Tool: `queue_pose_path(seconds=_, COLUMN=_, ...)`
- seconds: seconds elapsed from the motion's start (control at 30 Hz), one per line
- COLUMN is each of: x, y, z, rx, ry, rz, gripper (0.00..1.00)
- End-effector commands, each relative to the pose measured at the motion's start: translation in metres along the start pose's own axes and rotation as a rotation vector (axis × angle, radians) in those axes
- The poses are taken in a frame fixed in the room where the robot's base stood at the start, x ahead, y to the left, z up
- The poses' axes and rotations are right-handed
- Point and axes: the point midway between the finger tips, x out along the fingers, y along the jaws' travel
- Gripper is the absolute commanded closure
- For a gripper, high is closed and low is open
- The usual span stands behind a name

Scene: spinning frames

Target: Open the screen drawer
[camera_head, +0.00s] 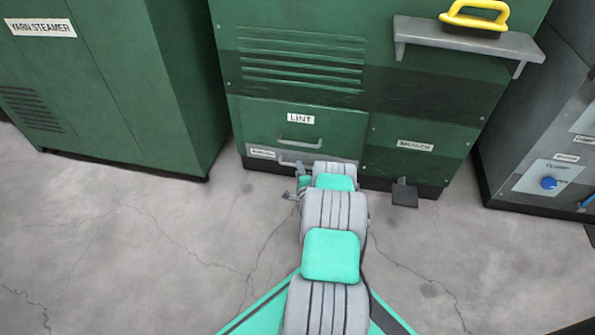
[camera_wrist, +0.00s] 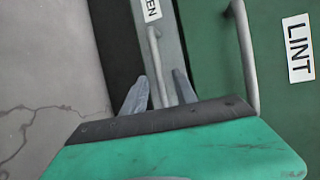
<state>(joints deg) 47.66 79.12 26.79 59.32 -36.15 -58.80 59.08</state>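The screen drawer is a narrow grey front (camera_head: 331,157) low on the green machine, below the lint panel. It looks flush with the machine. Its label (camera_head: 263,153) is too small to read in the head view; the letters "EN" show in the wrist view. Its thin grey bar handle (camera_wrist: 155,55) shows in the wrist view, while my arm partly covers it in the head view. My gripper (camera_wrist: 160,84) is open. Its two grey fingers appear on either side of the handle's near end; I cannot tell whether they touch it.
The lint panel (camera_head: 267,130), with its own larger handle (camera_head: 299,145), is just above. A dark pedal (camera_head: 404,195) sticks out at the base on the right. A shelf (camera_head: 465,40) with a yellow handle is higher up. Open concrete floor (camera_head: 130,250) lies left.

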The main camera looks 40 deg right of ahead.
Motion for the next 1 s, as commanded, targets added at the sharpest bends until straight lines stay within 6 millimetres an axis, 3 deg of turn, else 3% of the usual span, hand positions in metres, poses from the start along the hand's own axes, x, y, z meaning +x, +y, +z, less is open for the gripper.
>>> queue_pose_path(seconds=0.1, x=0.022, y=0.004, z=0.001, rx=-0.003, ry=-0.002, rz=-0.001, gripper=0.66)
queue_pose_path(seconds=0.2, x=0.032, y=0.003, z=0.000, rx=-0.002, ry=0.000, rz=0.000, gripper=0.66)
queue_pose_path(seconds=0.47, x=0.035, y=0.000, z=0.000, rx=-0.002, ry=0.001, rz=0.002, gripper=0.66)
queue_pose_path(seconds=0.9, x=0.035, y=0.000, z=0.001, rx=-0.002, ry=0.000, rz=0.002, gripper=1.00)
queue_pose_path(seconds=1.0, x=0.035, y=0.000, z=0.001, rx=-0.002, ry=0.000, rz=0.002, gripper=1.00)
